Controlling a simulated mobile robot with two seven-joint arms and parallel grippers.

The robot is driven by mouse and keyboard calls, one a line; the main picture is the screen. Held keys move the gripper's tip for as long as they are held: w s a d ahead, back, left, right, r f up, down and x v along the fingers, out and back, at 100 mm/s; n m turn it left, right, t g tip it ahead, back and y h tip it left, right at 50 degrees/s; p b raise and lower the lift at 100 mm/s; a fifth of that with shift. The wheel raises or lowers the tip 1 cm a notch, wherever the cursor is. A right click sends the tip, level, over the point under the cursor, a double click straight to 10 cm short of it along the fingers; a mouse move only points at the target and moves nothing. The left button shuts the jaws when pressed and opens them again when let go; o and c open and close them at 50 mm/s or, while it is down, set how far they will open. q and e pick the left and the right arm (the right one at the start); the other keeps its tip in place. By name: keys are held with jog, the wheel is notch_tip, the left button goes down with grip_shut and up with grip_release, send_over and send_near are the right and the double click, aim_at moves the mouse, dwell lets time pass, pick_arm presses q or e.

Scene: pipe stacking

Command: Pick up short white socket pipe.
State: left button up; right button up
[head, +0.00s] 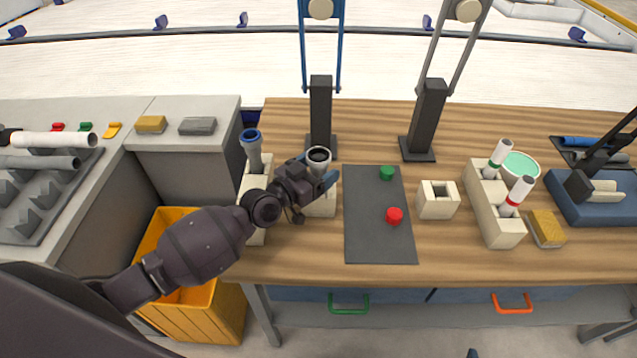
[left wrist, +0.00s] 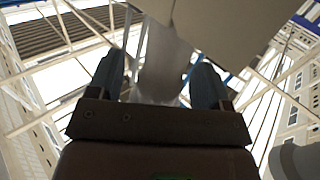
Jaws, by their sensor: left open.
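A short white pipe with a dark-rimmed socket (head: 318,157) stands upright in a cream holder block (head: 321,207) on the left part of the wooden table. My left gripper (head: 328,181) is at this pipe, just below its socket, with its fingers open. In the left wrist view, a pale pipe (left wrist: 165,60) lies between the two open fingers of my left gripper (left wrist: 157,84). Whether the fingers touch it I cannot tell. My gripper hides part of the pipe's lower body. My right gripper is not in view.
A grey pipe with a blue socket (head: 251,142) stands close by in another cream block. A dark mat (head: 365,215) holds a green cap (head: 387,173) and a red cap (head: 394,215). A dark post (head: 320,112) rises behind the pipe. A yellow crate (head: 215,315) is below left.

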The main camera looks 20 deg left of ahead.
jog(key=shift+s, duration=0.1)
pick_arm(q)
jog(key=c, duration=1.2)
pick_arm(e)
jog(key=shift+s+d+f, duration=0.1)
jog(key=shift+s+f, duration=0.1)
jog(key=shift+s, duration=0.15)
pick_arm(q)
jog(key=shift+r, duration=0.1)
